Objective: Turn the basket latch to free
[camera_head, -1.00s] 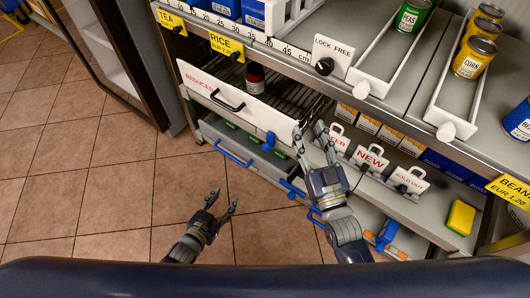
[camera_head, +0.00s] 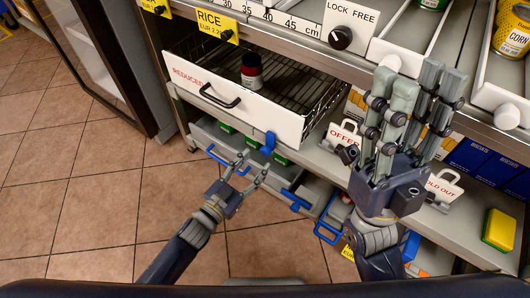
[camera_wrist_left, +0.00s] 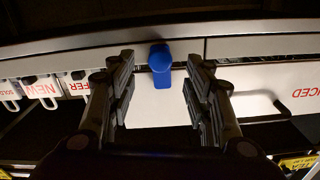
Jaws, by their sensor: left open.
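The basket is a wire drawer with a white front panel (camera_head: 250,112) marked REDUCED and a black handle (camera_head: 220,97). The blue latch (camera_head: 268,142) sits at the panel's lower right edge. In the left wrist view the latch (camera_wrist_left: 161,64) has a rounded knob and a short flat tab pointing down the picture. My left gripper (camera_head: 253,166) is open, just below and left of the latch in the head view. In the wrist view the latch shows between its fingertips (camera_wrist_left: 162,68); contact cannot be told. My right gripper (camera_head: 417,78) is open and empty, in front of the shelf.
A dark jar with a red label (camera_head: 251,71) stands in the basket. A LOCK FREE plate (camera_head: 351,20) with a black knob is above it. Card signs and a sponge (camera_head: 498,230) are at the right. Floor at the left is clear.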

